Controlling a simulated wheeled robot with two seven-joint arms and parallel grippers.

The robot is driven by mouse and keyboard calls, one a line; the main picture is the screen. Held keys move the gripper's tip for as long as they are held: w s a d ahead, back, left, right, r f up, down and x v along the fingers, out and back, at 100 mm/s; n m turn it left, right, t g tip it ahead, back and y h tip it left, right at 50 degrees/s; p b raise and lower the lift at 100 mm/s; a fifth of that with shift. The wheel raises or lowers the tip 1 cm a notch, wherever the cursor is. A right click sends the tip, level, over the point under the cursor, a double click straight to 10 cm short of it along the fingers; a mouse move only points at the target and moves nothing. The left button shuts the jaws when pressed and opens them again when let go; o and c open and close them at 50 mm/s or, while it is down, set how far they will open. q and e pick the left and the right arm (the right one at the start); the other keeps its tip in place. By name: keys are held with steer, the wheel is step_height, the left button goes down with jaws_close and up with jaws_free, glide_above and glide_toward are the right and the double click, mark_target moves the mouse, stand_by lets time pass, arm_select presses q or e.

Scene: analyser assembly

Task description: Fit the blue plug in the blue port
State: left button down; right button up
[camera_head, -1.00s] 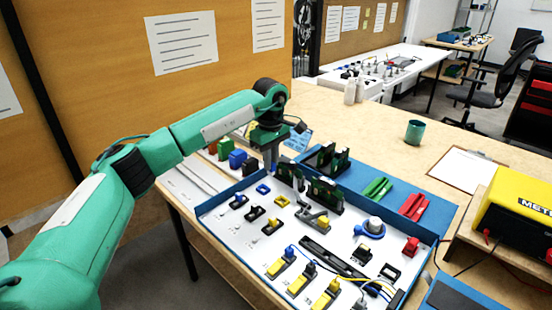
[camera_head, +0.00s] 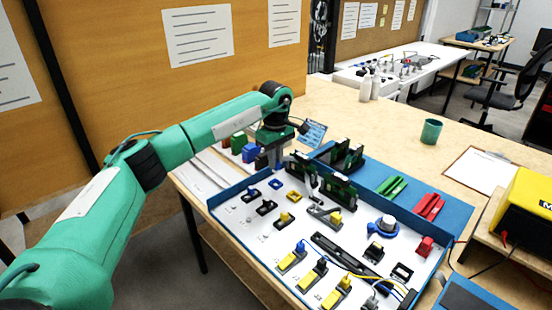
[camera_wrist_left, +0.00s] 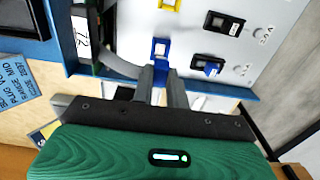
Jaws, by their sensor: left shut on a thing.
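My left gripper (camera_head: 270,162) is at the back left rim of the blue-edged panel tray (camera_head: 222,197), pointing down. In the left wrist view its two fingers (camera_wrist_left: 161,88) are closed on a small blue piece (camera_wrist_left: 160,70), apparently the blue plug, mostly hidden between them. A square blue frame with a pale middle, apparently the blue port (camera_wrist_left: 160,43), lies just beyond the fingertips; it also shows in the head view (camera_head: 275,184). I cannot tell whether plug and port touch. My right gripper is out of view.
Black sockets (camera_wrist_left: 223,23) stand beside the blue frame, one with a blue insert (camera_wrist_left: 207,68). Upright green circuit boards (camera_head: 339,190) stand close to the gripper's right. A blue block (camera_head: 249,153) and a green block (camera_head: 237,142) sit behind the tray.

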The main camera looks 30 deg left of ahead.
mark_target(276, 173)
arm_select(q)
steer(key=shift+f, duration=0.1)
steer(key=shift+f+b, duration=0.55)
steer(key=shift+f, duration=0.75)
steer(key=shift+f, duration=0.3)
steer(key=shift+f, duration=0.45)
steer(key=shift+f+b, duration=0.3)
steer(key=shift+f, duration=0.15)
stand_by(0.4)
steer(key=c, duration=1)
jaws_free()
steer(key=shift+r, duration=0.1)
steer(key=shift+r+p, duration=2.45)
steer(key=shift+r, duration=1)
